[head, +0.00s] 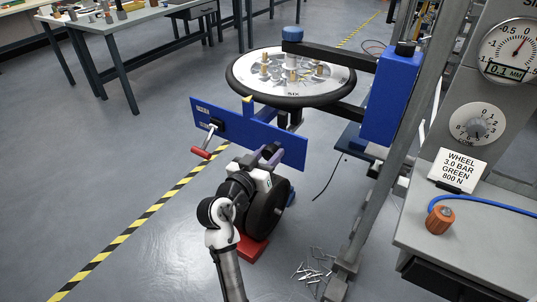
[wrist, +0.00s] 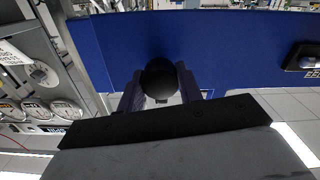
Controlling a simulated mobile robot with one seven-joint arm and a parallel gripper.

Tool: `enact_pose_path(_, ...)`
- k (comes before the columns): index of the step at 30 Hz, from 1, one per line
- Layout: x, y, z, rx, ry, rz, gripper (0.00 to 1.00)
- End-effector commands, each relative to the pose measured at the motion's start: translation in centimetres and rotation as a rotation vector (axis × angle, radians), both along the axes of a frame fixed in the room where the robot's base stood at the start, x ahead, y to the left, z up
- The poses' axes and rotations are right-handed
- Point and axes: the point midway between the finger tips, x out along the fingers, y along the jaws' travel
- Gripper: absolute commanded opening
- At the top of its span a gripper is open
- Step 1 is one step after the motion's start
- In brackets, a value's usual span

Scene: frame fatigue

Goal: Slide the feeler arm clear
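A blue bar (head: 225,125) that looks like the feeler arm stands in front of the wheel (head: 290,75) in the head view. A small yellow tip (head: 247,99) on it is at the tire's edge; I cannot tell if they touch. A black round knob (head: 269,150) sits on the bar's right part. It shows in the wrist view (wrist: 158,80), in front of the blue face (wrist: 225,50). My gripper (head: 267,156) is at the knob, a purple-grey finger on each side. The fingers (wrist: 158,92) appear closed on it with no clear gap.
A crank with a red handle (head: 200,153) sticks out of the bar's left part. A blue post (head: 390,95) and grey frame stand at right, beside a bench with dials (head: 477,123). Loose metal pieces (head: 312,268) lie on the floor. The floor at left is open.

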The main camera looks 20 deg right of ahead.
Motion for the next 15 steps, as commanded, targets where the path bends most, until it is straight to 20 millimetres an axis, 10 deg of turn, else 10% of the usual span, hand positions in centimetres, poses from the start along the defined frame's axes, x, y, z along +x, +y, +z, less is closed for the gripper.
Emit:
enact_pose_path(6, 0.0, 0.0, 0.0, 0.000, 0.000, 0.000, 0.00)
enact_pose_path(15, -1.8, 2.6, -0.3, 0.001, 0.000, 0.005, 0.00)
